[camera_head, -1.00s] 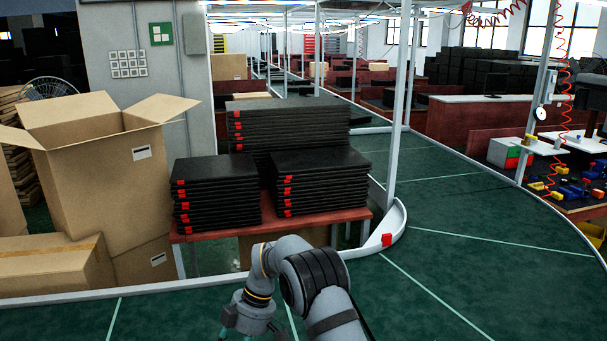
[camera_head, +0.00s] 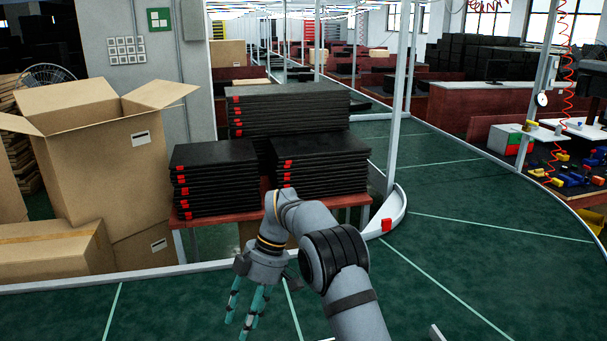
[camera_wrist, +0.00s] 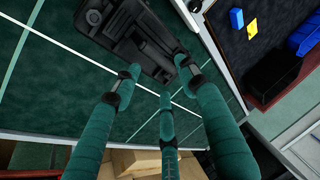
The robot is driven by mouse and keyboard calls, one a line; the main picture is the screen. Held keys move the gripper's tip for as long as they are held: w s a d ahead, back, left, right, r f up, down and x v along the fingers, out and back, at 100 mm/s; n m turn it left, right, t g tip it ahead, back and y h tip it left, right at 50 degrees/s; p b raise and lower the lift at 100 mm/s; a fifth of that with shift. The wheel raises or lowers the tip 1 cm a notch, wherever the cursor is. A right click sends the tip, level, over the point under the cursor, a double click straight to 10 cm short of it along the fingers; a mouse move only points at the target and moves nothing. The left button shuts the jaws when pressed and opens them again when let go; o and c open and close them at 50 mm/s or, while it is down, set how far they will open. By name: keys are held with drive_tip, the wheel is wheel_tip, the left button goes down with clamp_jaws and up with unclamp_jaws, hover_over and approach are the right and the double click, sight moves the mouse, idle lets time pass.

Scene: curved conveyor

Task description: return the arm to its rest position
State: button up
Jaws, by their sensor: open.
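My gripper (camera_head: 244,312) hangs from my grey arm over the green conveyor (camera_head: 440,262) in the head view. Its teal fingers point down and stand apart, with nothing held between them. In the wrist view my gripper (camera_wrist: 158,78) shows three spread fingers, also empty. A black moulded object (camera_wrist: 128,35) appears beyond the fingertips there, over the green surface. I cannot tell what it is, or whether the fingers touch it.
A red table (camera_head: 335,200) bearing stacks of black flat cases (camera_head: 320,162) stands behind the arm. Open cardboard boxes (camera_head: 95,155) stand at left. A white curb (camera_head: 397,212) edges the conveyor, with a red block (camera_head: 386,225) on it. The conveyor at right is clear.

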drive_tip(key=p+x, duration=0.2)
drive_tip(key=x, duration=0.6)
drive_tip(key=shift+s+a+f, duration=0.15)
drive_tip(key=shift+f, duration=0.1)
drive_tip(key=shift+a+f, duration=0.2)
drive_tip(key=shift+f, duration=0.1)
drive_tip(key=shift+r+b, duration=0.7)
drive_tip(key=shift+r, duration=0.7)
drive_tip(key=shift+d, duration=0.1)
